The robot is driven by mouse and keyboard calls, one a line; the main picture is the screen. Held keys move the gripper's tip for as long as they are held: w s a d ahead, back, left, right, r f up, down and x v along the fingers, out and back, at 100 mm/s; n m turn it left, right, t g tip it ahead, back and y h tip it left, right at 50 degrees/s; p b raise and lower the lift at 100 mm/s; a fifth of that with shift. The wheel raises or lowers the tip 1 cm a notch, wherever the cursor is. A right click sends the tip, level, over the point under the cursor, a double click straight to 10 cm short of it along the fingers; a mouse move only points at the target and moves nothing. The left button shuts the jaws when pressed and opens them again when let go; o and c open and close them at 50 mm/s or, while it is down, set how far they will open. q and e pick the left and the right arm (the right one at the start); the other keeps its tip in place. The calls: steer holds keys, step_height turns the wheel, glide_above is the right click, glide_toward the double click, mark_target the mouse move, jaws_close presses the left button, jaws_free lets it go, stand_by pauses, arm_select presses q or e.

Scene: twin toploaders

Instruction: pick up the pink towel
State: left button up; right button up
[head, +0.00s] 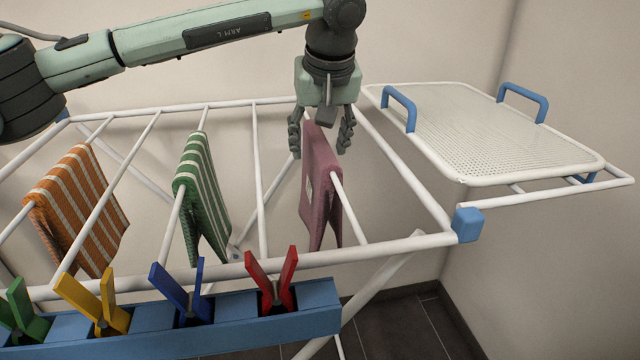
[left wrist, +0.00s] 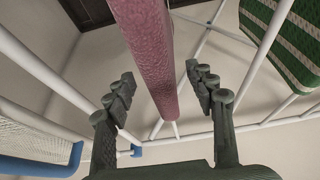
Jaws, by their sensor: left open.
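The pink towel (head: 321,185) hangs folded over a white rod of the drying rack (head: 370,247). My left gripper (head: 321,140) points down over the top of the towel, with one finger on each side of it. In the left wrist view the open fingers (left wrist: 163,92) stand apart, and the pink towel (left wrist: 153,55) runs between them with a gap on both sides. I see no contact between fingers and towel. My right gripper is not in view.
A green striped towel (head: 200,190) and an orange striped towel (head: 75,215) hang on rods to the left. Coloured clothespins (head: 272,283) stand on a blue bar (head: 235,318) in front. A white perforated tray (head: 490,130) with blue handles lies on the right side.

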arm_select(q)
steer(key=shift+f, duration=0.25)
stand_by(0.3)
jaws_close()
stand_by(0.4)
